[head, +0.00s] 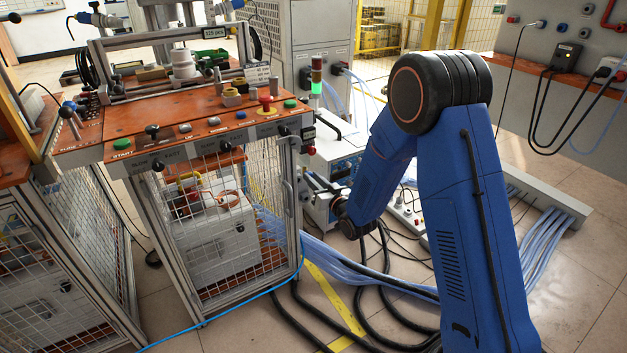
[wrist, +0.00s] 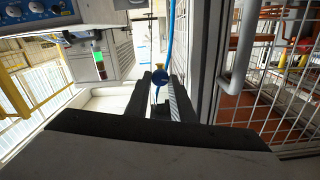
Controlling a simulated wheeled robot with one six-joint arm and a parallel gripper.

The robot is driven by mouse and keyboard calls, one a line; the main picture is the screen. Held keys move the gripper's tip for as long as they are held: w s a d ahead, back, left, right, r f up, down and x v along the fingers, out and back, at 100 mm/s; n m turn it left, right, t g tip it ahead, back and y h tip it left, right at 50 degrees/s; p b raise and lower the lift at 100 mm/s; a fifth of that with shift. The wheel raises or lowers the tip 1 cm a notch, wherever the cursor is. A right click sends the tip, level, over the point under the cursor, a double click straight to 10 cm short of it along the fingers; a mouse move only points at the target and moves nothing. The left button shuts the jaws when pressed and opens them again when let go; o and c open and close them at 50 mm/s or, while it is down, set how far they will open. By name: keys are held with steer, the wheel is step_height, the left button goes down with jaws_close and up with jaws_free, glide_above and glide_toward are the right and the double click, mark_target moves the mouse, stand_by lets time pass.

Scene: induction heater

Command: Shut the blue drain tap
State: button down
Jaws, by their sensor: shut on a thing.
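The blue drain tap (wrist: 159,79) is in the middle of the wrist view, with a small brass-coloured part at its top. My gripper (wrist: 162,82) has one dark finger on each side of the tap and is shut on it. In the head view my gripper (head: 318,184) is small and dark, beside the right side of the wire-mesh cart (head: 292,190). I cannot make out the tap in the head view. The tap's lower part is partly hidden between the fingers in the wrist view.
A blue hose (wrist: 171,35) rises close behind the tap. Wire mesh and a cart post stand close at right in the wrist view. A white-and-blue instrument box (head: 340,160) stands by my gripper. Black cables (head: 375,290) and pale blue hoses lie on the floor.

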steer(key=shift+d+f+m, duration=0.1)
steer(key=shift+m, duration=3.75)
steer(key=shift+d+f+m, duration=0.1)
steer(key=shift+m, duration=3.75)
steer(key=c, duration=1.5)
jaws_free()
steer(key=shift+c, duration=0.2)
